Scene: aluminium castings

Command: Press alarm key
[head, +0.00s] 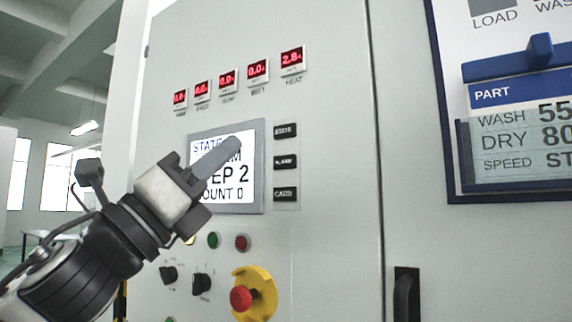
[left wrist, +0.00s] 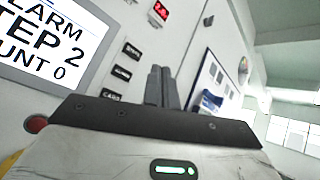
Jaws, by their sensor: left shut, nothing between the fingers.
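Three black keys sit in a column right of the screen: a top key (head: 285,131), a middle key (head: 285,161) and a bottom key (head: 285,194). Their small labels are too blurred to tell which is the alarm key. The keys also show in the left wrist view, left of the fingers: top (left wrist: 131,51), middle (left wrist: 122,73), bottom (left wrist: 112,97). The screen (head: 254,190) reads alarm, step 2, count 0, partly covered by my gripper. My left gripper (head: 232,148) is shut and empty, in front of the screen, apart from the keys. My right gripper is out of view.
Red number displays (head: 292,58) run above the screen. Below are a green button (head: 213,240), a red button (head: 242,242), black knobs (head: 202,284) and a red emergency stop (head: 241,298) on yellow. A blue-framed board (head: 445,120) hangs at right, above a black handle (head: 406,292).

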